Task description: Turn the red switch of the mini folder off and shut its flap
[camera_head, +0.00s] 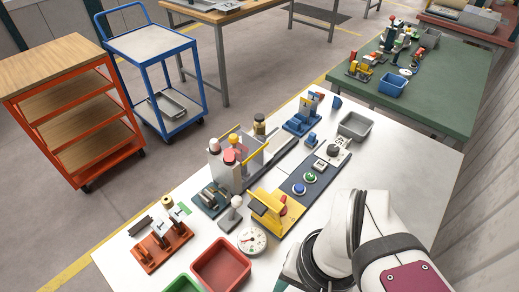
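I cannot tell for certain which device is the mini folder. A grey machine (256,163) stands mid-table with a yellow strip along its upper edge and rounded red and white-orange knobs on its near end. Switch position and flap state are too small to read. My white arm fills the lower right, close to the yellow device in the picture. My gripper is out of view.
The white table (410,160) also bears a control strip (310,178) with buttons, a dial gauge (252,240), a red bin (222,266), an orange fixture (160,247), blue blocks (301,124) and a grey tray (354,125). The table's right part is bare.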

